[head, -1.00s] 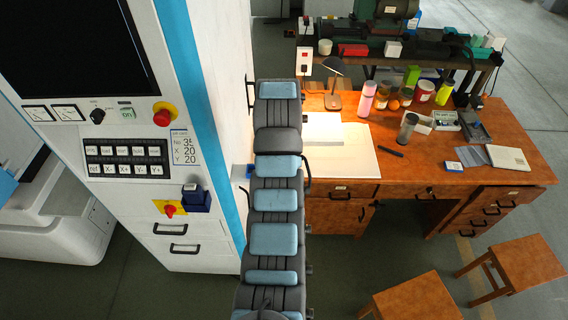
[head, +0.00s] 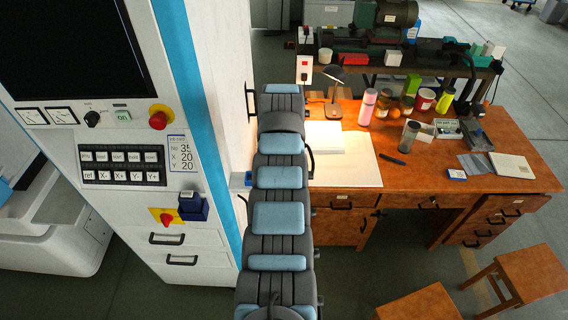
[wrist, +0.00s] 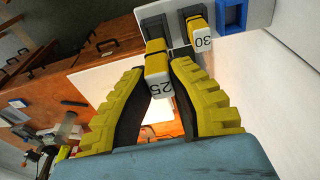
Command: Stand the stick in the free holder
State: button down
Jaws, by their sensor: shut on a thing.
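In the wrist view, the yellow ridged fingers of my gripper (wrist: 172,72) close around a short stick (wrist: 158,86) with a white end marked 25, a yellow band and a dark part beyond. A similar piece marked 30 (wrist: 203,43) stands beside it to the right, apart from my fingers. A blue open-topped holder (wrist: 231,14) is at the upper right and looks empty. The far end of the stick is partly hidden, so I cannot tell if it touches anything. In the head view my arm hides my gripper and the stick.
A white machine cabinet (head: 200,110) with a control panel stands left of my arm. A wooden desk (head: 400,185) is on the right, with a lamp (head: 334,90), a pink bottle (head: 367,106) and several jars. Stools (head: 520,275) stand in front of it.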

jog(key=shift+w+f, duration=0.15)
jog(key=shift+f, duration=0.05)
jog(key=shift+w+d+f, duration=0.1)
jog(key=shift+w+f, duration=0.05)
jog(key=shift+f, duration=0.1)
jog(key=shift+f+b, duration=0.35)
jog(key=shift+f, duration=1.2)
jog(key=shift+f+b, duration=0.35)
jog(key=shift+b, duration=0.05)
jog(key=shift+f, duration=0.3)
jog(key=c, duration=1.1)
grip_release()
jog(key=shift+r, duration=0.1)
